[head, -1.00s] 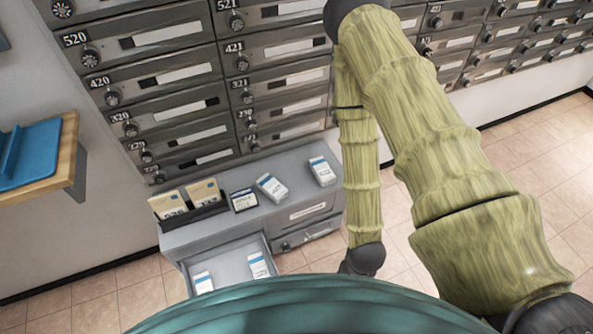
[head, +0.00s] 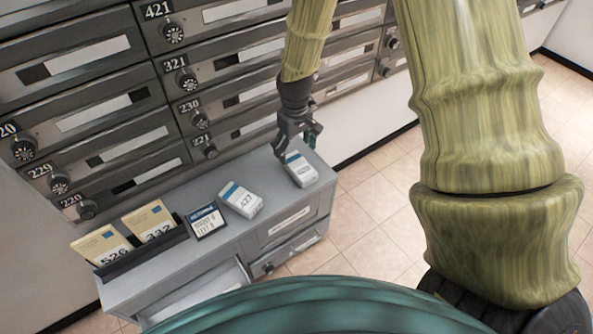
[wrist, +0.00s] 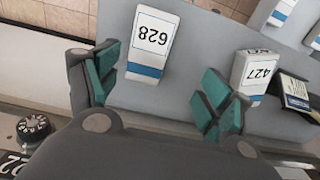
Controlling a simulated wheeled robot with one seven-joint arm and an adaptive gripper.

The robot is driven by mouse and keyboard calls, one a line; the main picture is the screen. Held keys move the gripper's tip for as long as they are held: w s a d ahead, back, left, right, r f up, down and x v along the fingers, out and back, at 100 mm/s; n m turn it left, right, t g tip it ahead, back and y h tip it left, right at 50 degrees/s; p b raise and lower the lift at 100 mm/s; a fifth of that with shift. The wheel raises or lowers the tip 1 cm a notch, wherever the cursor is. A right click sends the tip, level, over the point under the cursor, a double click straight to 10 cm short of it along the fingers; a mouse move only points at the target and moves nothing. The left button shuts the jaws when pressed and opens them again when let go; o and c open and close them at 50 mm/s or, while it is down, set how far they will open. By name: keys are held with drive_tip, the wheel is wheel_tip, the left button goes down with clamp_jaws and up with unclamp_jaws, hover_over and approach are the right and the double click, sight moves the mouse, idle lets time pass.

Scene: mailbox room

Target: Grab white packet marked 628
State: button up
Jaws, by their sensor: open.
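The white packet marked 628 (wrist: 152,42), with a blue band, lies on the grey cabinet top; it also shows at the cabinet's right end in the head view (head: 300,170). My gripper (wrist: 160,98) is open and empty, with teal finger pads spread apart. In the wrist view the packet lies just beyond the fingertips, roughly between them and nearer the left finger. In the head view my gripper (head: 300,140) hangs just above and behind the packet. I cannot tell whether they touch.
A white packet marked 427 (wrist: 254,72) lies close to my right finger in the wrist view. A dark-framed card (head: 206,221) and tan envelopes in a black holder stand further left. Grey mailboxes (head: 110,120) rise behind the cabinet (head: 180,262), whose drawer is open.

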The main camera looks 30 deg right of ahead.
sight(299, 165)
drive_tip(key=shift+w+d+r, duration=0.2)
drive_tip(key=shift+w+r, duration=0.15)
drive_tip(key=shift+w, duration=0.4)
drive_tip(key=f, duration=0.1)
drive_tip(key=f+b, duration=0.1)
drive_tip(key=f, duration=0.3)
drive_tip(key=shift+s+d+f, duration=0.1)
drive_tip(key=shift+d+f, duration=0.05)
drive_tip(key=shift+d, duration=0.15)
drive_tip(key=shift+s+d+f+b, duration=0.15)
drive_tip(key=shift+f+b, duration=0.2)
drive_tip(key=shift+f, duration=0.55)
drive_tip(key=shift+s+d+f+b, duration=0.15)
drive_tip(key=shift+f+b, duration=0.2)
drive_tip(key=shift+f, duration=0.5)
drive_tip(key=shift+s+d+f+b, duration=0.15)
drive_tip(key=shift+f+b, duration=0.2)
drive_tip(key=shift+f, duration=0.55)
drive_tip(key=shift+a, duration=0.1)
drive_tip(key=c, duration=1.2)
